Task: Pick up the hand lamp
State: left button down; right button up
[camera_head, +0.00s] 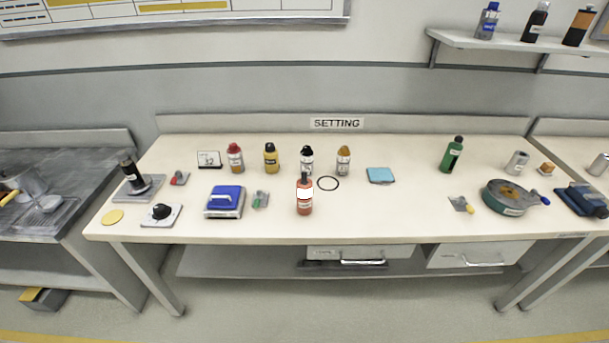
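No object is plainly recognisable as the hand lamp at this size. A black upright cylinder (129,170) with a wider base is on a grey plate (147,191) at the left end of the bench; it may be the lamp, but I cannot tell. Nearer the front edge, a black rounded knob-like object (161,211) sits on a pale square plate (175,222). Neither of my grippers is in view.
The bench top (400,220) holds a blue-topped block (226,197), a red bottle (304,200), several bottles along the back, a black ring (328,177) and a green round pan (502,200). Bare surface lies right of the red bottle.

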aim_at(303, 189)
jog(key=i+j+z, duration=0.2)
jog(key=j, duration=0.55)
jog(key=i+j+z, duration=0.15)
jog(key=j, duration=0.6)
jog(key=i+j+z, duration=0.2)
jog(key=j, duration=0.55)
jog(key=j+z, duration=0.2)
jog(key=j, duration=0.6)
